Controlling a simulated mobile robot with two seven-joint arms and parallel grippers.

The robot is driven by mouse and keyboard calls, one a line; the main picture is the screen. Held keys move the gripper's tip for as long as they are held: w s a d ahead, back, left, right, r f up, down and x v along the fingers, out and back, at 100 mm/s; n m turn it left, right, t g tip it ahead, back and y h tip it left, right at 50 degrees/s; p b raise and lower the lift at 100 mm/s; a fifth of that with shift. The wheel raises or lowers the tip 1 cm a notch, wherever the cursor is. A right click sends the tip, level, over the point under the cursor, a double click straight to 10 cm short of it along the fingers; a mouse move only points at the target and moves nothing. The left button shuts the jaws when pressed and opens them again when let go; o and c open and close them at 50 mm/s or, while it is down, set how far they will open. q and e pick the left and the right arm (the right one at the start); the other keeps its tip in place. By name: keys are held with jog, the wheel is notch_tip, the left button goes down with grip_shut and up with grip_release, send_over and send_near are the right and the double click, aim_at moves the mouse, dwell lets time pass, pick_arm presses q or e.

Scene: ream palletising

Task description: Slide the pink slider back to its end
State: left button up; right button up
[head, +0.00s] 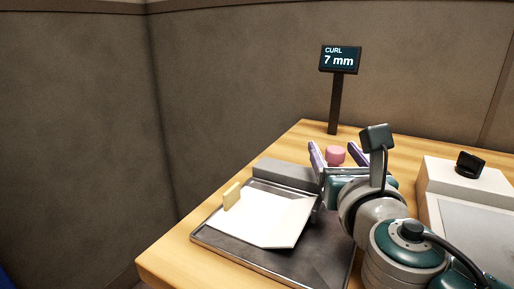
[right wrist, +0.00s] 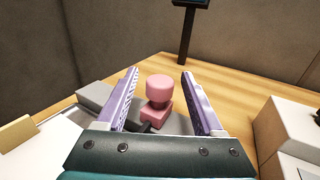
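The pink slider (head: 336,155) shows in the head view as a rounded knob between the fingers of my right gripper (head: 338,153). In the right wrist view the slider (right wrist: 157,104) is a round knob on a square pink block. The two purple fingers of my right gripper (right wrist: 163,95) stand open on either side of it, with a gap visible on both sides. The slider's lower part is hidden in the head view. My left gripper is not in view.
A display (head: 340,60) reads "CURL 7 mm". A white machine (head: 462,190) stands at the right.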

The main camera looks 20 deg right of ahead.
grip_shut()
dwell(0.3)
dwell(0.9)
